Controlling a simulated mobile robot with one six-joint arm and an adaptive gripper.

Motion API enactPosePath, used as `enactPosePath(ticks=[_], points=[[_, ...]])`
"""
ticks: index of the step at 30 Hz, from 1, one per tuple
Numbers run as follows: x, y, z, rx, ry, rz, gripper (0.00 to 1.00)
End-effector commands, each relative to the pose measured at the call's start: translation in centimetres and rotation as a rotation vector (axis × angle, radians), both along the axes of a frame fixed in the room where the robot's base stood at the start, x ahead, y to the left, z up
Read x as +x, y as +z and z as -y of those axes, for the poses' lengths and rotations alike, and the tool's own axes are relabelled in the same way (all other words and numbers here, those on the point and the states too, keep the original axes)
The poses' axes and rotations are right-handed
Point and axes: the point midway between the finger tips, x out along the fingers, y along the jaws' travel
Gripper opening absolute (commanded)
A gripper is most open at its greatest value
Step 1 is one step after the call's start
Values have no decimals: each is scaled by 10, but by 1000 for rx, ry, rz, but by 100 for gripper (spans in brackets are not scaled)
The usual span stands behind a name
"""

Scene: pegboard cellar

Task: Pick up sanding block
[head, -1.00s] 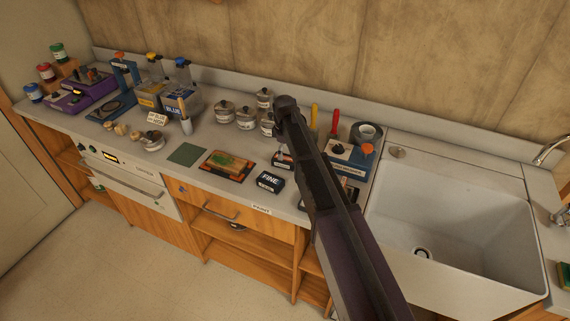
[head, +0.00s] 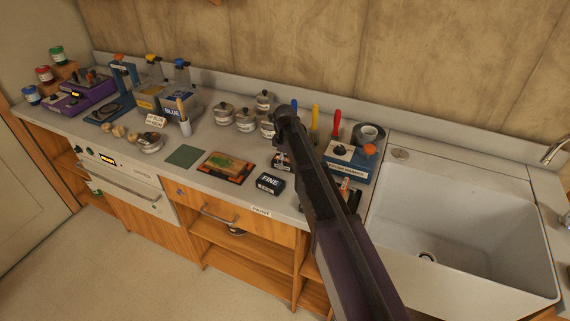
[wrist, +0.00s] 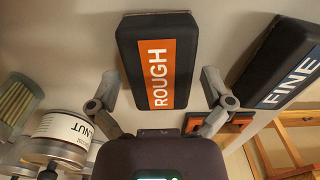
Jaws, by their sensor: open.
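A dark sanding block with an orange ROUGH label (wrist: 160,62) lies on the counter in the wrist view. My gripper (wrist: 159,80) is open, with one finger on each side of the near part of this block; I cannot tell whether they touch it. A second dark block, labelled FINE (wrist: 292,68), lies to the right of it. The FINE block also shows in the head view (head: 270,183), near the counter's front edge. In the head view my arm hides much of the gripper and the spot around it.
A black and orange tray (head: 239,179) and a green mat (head: 185,156) lie left of the FINE block. Lidded metal tins (head: 246,121) stand behind. A blue and white box (head: 349,158) and the sink (head: 455,215) are to the right.

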Motion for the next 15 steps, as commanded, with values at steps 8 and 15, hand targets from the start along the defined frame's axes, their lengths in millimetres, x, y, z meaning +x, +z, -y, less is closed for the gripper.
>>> enactPosePath(ticks=[8,15], points=[[0,0,0,0,0,0,79],[0,0,1,0,-1,0,28]])
